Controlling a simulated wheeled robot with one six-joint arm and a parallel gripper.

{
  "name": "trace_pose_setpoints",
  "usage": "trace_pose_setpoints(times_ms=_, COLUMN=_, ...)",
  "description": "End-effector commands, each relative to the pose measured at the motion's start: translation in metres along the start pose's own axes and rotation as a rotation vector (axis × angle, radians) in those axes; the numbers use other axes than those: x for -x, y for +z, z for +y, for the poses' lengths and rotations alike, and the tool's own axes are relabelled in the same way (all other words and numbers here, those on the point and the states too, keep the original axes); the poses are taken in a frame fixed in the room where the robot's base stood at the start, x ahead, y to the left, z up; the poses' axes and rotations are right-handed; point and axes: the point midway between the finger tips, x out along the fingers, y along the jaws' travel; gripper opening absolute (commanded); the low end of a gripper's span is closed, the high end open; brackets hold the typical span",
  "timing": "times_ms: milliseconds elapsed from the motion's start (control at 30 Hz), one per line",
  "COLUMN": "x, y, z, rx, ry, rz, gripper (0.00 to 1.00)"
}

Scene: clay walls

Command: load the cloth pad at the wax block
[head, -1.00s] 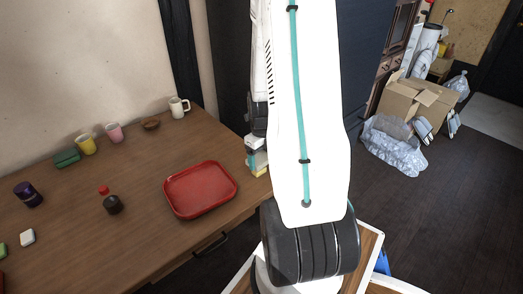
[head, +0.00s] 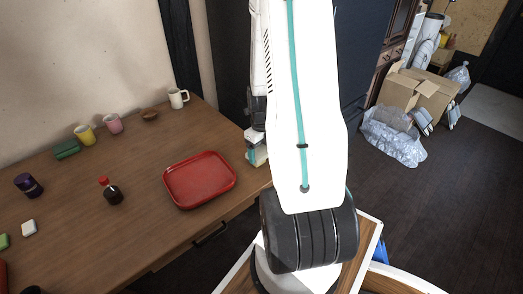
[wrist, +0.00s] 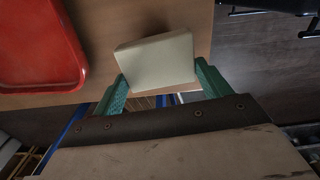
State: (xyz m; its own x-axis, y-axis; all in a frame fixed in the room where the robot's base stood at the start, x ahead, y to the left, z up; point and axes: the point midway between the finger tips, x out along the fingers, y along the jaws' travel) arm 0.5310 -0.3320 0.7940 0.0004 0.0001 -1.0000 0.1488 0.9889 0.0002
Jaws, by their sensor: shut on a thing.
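My gripper (head: 258,156) hangs beside the right edge of the wooden table, mostly hidden behind my arm in the head view. In the wrist view its two teal fingers (wrist: 160,74) are shut on a pale cream, block-shaped thing, which looks like the cloth pad (wrist: 156,59). The pad shows against the table edge. A small white block (head: 29,228) lies at the left of the table; it may be the wax block, but I cannot tell for sure. It is well apart from my gripper.
A red tray (head: 200,181) lies on the table near my gripper and shows in the wrist view (wrist: 40,45). A sauce bottle (head: 111,192), a purple can (head: 28,186), a green block (head: 67,149), cups and a white mug (head: 178,98) stand around.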

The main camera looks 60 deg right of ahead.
Motion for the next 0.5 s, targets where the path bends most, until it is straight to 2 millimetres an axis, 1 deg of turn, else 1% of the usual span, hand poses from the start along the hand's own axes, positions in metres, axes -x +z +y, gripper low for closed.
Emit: trace_pose_setpoints(times_ms=500, x=-0.0055, y=0.0000, z=0.0000, rx=0.000, ry=0.000, rz=0.000, gripper=0.58)
